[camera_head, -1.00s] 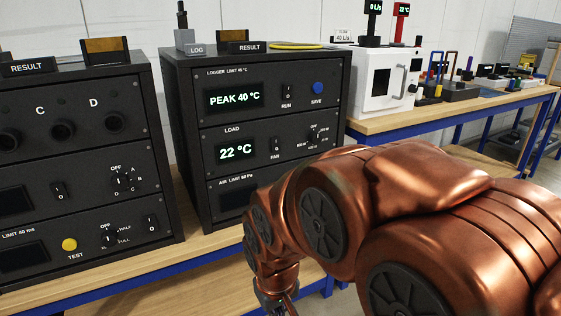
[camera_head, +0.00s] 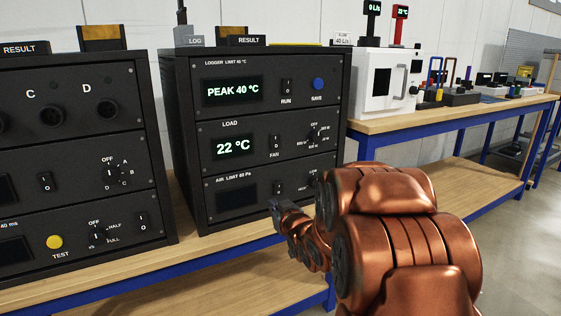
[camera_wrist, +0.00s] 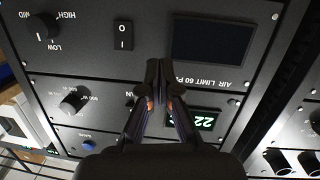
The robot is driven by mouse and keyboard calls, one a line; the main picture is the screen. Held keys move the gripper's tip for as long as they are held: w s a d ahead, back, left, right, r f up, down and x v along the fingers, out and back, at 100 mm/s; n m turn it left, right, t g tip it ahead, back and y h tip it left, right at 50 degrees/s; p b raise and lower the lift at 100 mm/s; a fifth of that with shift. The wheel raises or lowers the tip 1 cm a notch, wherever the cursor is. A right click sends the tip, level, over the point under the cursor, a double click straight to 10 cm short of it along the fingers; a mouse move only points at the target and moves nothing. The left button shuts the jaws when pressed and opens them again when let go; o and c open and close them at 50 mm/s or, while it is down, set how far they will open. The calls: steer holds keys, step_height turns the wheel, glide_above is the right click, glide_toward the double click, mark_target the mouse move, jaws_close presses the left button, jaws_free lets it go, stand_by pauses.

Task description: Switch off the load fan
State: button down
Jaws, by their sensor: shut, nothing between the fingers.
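The load fan switch (camera_head: 275,142) is a small dark rocker above the FAN label, in the LOAD row of the middle black rack unit (camera_head: 185,125). Its position is too small to tell. The load display (camera_head: 233,146) beside it reads 22 °C. My gripper (camera_head: 274,204) is low in front of this unit, below the LOAD row. In the wrist view, which is upside down, my gripper (camera_wrist: 165,68) has its fingers together and empty, over the panel beside the air display (camera_wrist: 212,40). The fingers hide the fan switch there and part of the FAN label.
The load knob (camera_head: 318,135) is right of the fan switch. A second black unit (camera_head: 75,150) stands at left. The wooden bench (camera_head: 225,240) has a clear front strip.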

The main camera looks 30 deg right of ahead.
steer(key=s+d+r+t+b, duration=0.4)
steer(key=d+r+t, duration=0.1)
steer(key=t, duration=0.4)
steer(key=shift+s+d+r+t+y, duration=0.3)
steer(key=shift+s+r, duration=0.1)
steer(key=shift+r, duration=0.5)
steer(key=shift+w+r+b, duration=0.1)
steer(key=shift+b, duration=0.2)
steer(key=b, duration=0.4)
glide_toward(276, 142)
steer(key=w+r, duration=0.3)
steer(key=r, duration=0.1)
steer(key=shift+w+d+f, duration=0.1)
steer(key=shift+w+d, duration=0.05)
steer(key=shift+w, duration=0.75)
steer(key=shift+d, duration=0.1)
